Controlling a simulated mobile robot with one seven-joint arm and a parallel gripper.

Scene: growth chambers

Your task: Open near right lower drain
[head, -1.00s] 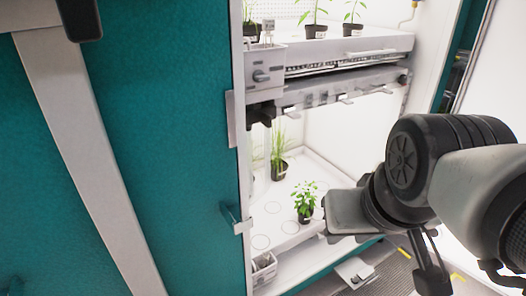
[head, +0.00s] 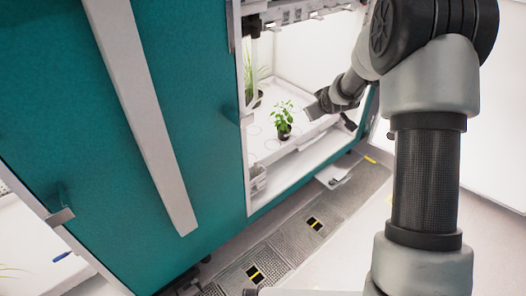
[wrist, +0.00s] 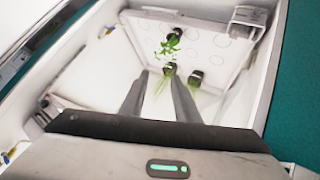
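My gripper (wrist: 157,80) shows in the wrist view with its two fingers apart and nothing visible between them. In the head view it (head: 316,108) is at the right side of the lower chamber opening, over the white plant tray (head: 296,136). The tray also shows in the wrist view (wrist: 205,42). A small white box (head: 258,180) sits at the tray's near left corner; a bracket-like fitting (wrist: 249,17) shows at the tray corner in the wrist view. I cannot make out a drain handle clearly in either view.
A leafy potted plant (head: 284,118) stands on the tray close to my gripper, with grassy plants (head: 254,90) behind. The teal door (head: 130,120) with its pale bar fills the left. A white pedal-like piece (head: 333,174) juts out low, above floor grating (head: 300,222).

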